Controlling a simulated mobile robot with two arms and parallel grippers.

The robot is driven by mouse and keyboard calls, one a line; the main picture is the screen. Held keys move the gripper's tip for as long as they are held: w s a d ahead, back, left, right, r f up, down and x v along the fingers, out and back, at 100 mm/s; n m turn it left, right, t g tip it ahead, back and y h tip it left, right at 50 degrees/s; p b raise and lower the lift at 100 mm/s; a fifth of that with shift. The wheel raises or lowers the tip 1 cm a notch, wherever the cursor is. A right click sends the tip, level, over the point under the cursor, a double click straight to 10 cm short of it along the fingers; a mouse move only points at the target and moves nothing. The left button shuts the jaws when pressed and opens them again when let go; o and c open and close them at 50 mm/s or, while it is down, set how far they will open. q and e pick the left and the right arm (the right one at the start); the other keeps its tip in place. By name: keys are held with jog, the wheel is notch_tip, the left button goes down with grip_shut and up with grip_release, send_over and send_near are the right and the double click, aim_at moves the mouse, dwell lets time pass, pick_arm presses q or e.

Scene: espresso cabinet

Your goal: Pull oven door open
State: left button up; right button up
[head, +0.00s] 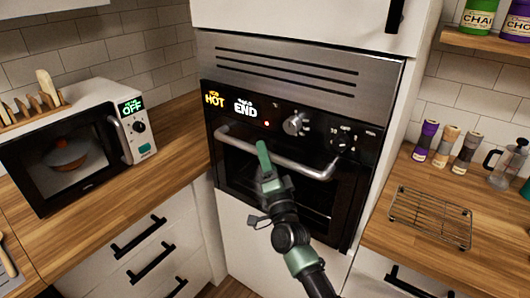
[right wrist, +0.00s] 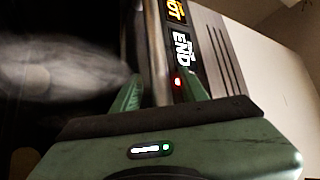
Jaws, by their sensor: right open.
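The black and steel oven (head: 285,68) is built into a tall white cabinet. Its dark door (head: 330,200) looks shut in the head view. A curved silver handle (head: 235,137) runs across the door's top. My right gripper (head: 265,155) is at the handle, left of its middle, and hides part of the door. In the right wrist view my right gripper (right wrist: 160,92) is open, its green fingers on either side of the silver handle bar (right wrist: 158,50). I cannot tell whether they touch it. My left gripper is not in view.
A microwave (head: 65,150) stands on the left wooden counter. A wire rack (head: 430,218), several spice jars and a French press (head: 505,165) stand on the right counter. White drawers with black handles lie below left. A pale blur (right wrist: 60,75) shows in the right wrist view.

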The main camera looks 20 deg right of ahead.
jog(key=shift+w, duration=0.1)
grip_shut()
dwell(1.4)
